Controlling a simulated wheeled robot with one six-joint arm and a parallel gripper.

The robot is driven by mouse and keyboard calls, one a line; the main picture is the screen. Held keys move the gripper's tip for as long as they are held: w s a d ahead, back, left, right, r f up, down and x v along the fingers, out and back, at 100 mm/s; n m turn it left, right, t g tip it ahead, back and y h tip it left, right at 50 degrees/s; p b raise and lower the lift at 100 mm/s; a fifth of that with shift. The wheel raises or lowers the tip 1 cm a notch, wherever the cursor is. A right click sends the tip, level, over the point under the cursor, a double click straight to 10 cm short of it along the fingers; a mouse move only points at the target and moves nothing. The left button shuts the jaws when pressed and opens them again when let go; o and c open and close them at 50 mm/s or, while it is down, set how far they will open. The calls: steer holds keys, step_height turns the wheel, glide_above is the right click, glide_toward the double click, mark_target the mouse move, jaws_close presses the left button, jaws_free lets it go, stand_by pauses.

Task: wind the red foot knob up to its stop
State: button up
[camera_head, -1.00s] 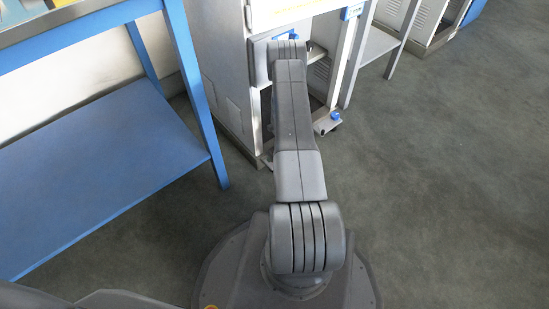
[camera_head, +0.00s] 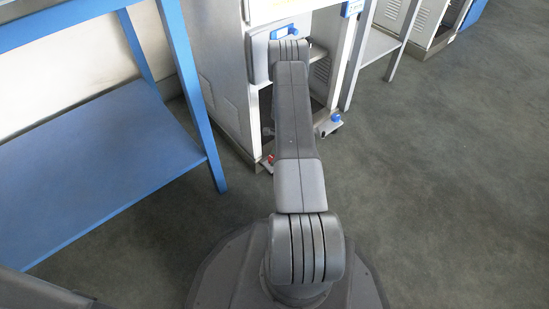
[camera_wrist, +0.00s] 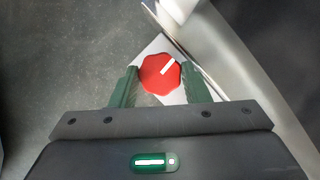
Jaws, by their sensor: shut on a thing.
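The red foot knob (camera_wrist: 160,76) is in the middle of the wrist view, a lobed disc with a white pointer mark running up and right from its centre. It sits on a pale plate (camera_wrist: 152,49). My gripper (camera_wrist: 160,70) has its two green fingers on the knob's left and right sides, shut on it. In the head view a small bit of red, the knob (camera_head: 269,159), shows at the foot of the cabinet, left of my arm. My gripper is hidden behind my arm there.
The white cabinet (camera_head: 222,85) stands ahead, with a blue knob (camera_head: 336,117) at its right foot. A blue table (camera_head: 100,165) is at the left. A grey side table (camera_head: 378,45) stands right of the cabinet. The floor at the right is clear.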

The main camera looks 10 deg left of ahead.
steer(key=shift+a+n, duration=0.1)
steer(key=shift+n, duration=0.4)
steer(key=o, duration=1)
steer(key=shift+w, duration=0.1)
steer(key=m, duration=0.1)
steer(key=m+t+p, duration=0.1)
steer(key=m, duration=0.1)
steer(key=shift+r+m, duration=0.2)
steer(key=shift+m, duration=0.1)
steer(key=m+p, duration=0.1)
steer(key=m+t+p, duration=0.1)
steer(key=m, duration=0.1)
steer(key=m+p, duration=0.1)
steer(key=shift+s+r+t, duration=0.1)
steer(key=shift+s+t, duration=0.2)
steer(key=m+t+h+p, duration=0.1)
steer(key=m+p, duration=0.1)
steer(key=m, duration=0.1)
steer(key=m+t+p, duration=0.1)
steer(key=m+p, duration=0.1)
steer(key=m, duration=0.2)
steer(key=shift+s+h, duration=0.15)
steer(key=shift+h, duration=0.25)
steer(key=shift+f+m+t+h, duration=0.3)
steer(key=shift+m+h, duration=0.1)
steer(key=shift+m, duration=0.7)
steer(key=shift+a+m, duration=0.1)
steer(key=shift+m, duration=0.2)
